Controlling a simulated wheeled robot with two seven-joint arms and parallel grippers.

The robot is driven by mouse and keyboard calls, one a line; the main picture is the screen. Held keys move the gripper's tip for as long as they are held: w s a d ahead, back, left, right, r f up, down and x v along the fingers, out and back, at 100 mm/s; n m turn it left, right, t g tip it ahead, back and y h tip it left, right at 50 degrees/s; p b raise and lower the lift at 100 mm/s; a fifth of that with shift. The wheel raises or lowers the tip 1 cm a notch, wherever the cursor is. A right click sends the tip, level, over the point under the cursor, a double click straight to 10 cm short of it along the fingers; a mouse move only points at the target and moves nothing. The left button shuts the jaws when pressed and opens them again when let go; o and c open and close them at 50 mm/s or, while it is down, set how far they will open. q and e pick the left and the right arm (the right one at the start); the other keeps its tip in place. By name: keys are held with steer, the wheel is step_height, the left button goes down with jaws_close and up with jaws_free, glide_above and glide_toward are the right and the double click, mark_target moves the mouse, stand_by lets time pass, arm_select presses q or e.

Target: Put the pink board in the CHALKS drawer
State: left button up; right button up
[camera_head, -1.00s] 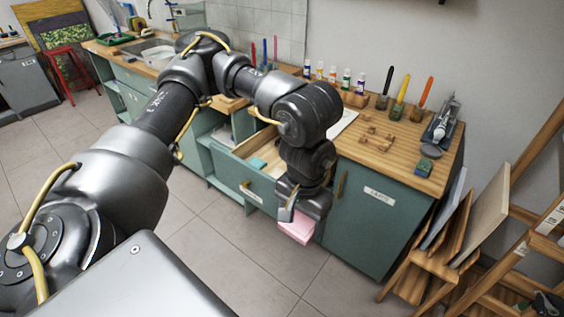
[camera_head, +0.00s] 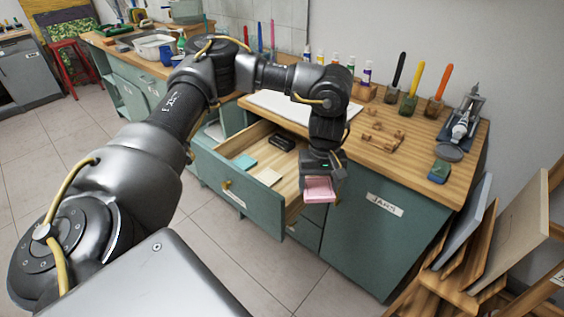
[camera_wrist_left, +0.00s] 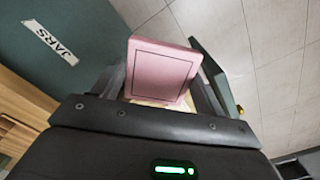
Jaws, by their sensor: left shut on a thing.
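The pink board (camera_head: 319,190) is a small flat pink block held in my left gripper (camera_head: 319,179). The left wrist view shows the pink board (camera_wrist_left: 160,70) between the fingers of the left gripper (camera_wrist_left: 160,88), which is shut on it. The open drawer (camera_head: 240,196) has a teal front and wooden inside; its label (camera_head: 236,199) is too small to read. A cyan block (camera_head: 245,161), a tan block (camera_head: 268,176) and a dark object (camera_head: 282,142) lie in it. The gripper is at the drawer's right side, above the drawer's height. My right gripper is not in view.
A cupboard door labelled JARS (camera_head: 384,205) is right of the drawer. The wooden worktop (camera_head: 400,150) holds paint tubes, brushes in pots, wooden pieces and a blue block (camera_head: 439,171). Canvases in a wooden rack (camera_head: 470,255) stand at the right. The floor in front is clear.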

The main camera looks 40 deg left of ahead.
arm_select(q)
steer(key=w+a+f+n+b, duration=0.5)
steer(key=a+f, duration=0.2)
steer(key=f, duration=0.1)
steer(key=n+b, duration=0.4)
glide_toward(292, 197)
step_height(292, 197, down, 3)
steer(key=shift+w+r, duration=0.15)
steer(key=shift+r, duration=0.05)
step_height(292, 197, down, 3)
steer(key=shift+f, duration=0.45)
steer(key=shift+r, duration=0.1)
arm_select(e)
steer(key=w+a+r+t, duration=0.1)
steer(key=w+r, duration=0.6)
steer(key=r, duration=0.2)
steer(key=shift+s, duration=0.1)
